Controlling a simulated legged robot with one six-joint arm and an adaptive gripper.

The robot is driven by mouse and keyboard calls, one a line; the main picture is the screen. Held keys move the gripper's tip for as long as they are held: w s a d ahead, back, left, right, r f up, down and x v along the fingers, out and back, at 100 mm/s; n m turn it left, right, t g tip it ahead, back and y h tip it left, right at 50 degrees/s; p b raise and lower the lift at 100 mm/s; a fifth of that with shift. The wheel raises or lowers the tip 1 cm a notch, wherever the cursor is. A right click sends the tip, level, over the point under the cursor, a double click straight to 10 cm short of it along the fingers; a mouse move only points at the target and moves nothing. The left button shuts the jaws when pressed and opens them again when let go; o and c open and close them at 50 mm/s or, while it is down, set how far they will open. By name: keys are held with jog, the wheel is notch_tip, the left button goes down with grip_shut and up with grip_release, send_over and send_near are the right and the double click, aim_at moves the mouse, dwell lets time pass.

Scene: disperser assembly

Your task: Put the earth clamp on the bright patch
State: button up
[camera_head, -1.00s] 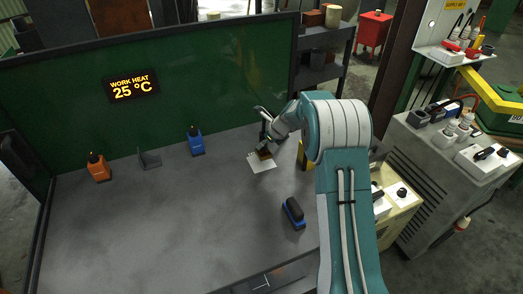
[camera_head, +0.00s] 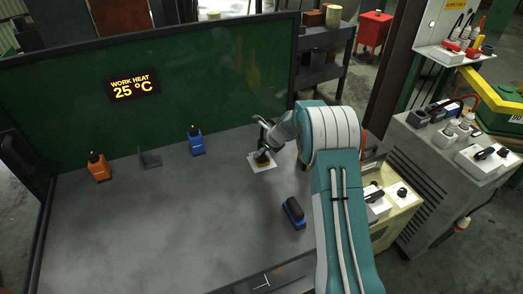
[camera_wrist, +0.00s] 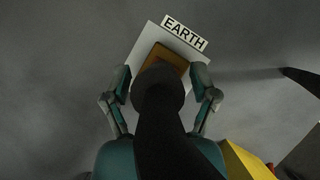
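The bright patch (camera_head: 255,168) is a pale plate on the bench; in the wrist view it (camera_wrist: 145,48) carries a white EARTH label. The earth clamp (camera_head: 263,157) appears as a dark, upright piece with a copper-brown foot, over the patch. In the wrist view its black body (camera_wrist: 158,85) hides part of the brown foot, which lies within the pale plate. My gripper (camera_wrist: 162,80) has one finger on each side of the clamp, with gaps showing between fingers and body. In the head view my gripper (camera_head: 266,138) is right above the clamp.
A blue tool with a black handle (camera_head: 293,212) lies nearer the front. An orange bottle (camera_head: 98,167), a grey bracket (camera_head: 150,159) and a blue bottle (camera_head: 196,140) stand along the green screen (camera_head: 200,85). The left and middle bench (camera_head: 150,225) is clear.

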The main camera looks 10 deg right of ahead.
jog(key=v, duration=1.2)
jog(key=s+a+r+n, duration=0.3)
jog(key=s+r+n, duration=0.4)
jog(key=s+r, duration=0.25)
jog(key=s+a+r+n+h, duration=0.1)
jog(key=s+r+n+h, duration=0.1)
jog(key=s+r+n, duration=0.5)
jog(key=s+a+r+n+h, duration=0.15)
jog(key=s+n, duration=0.35)
jog(key=s, duration=0.7)
jog(key=s+f+n+t+h, duration=0.1)
jog(key=s+f+n, duration=0.1)
jog(key=s+n, duration=0.6)
jog(key=shift+s+d, duration=0.4)
jog(key=shift+s, duration=1.15)
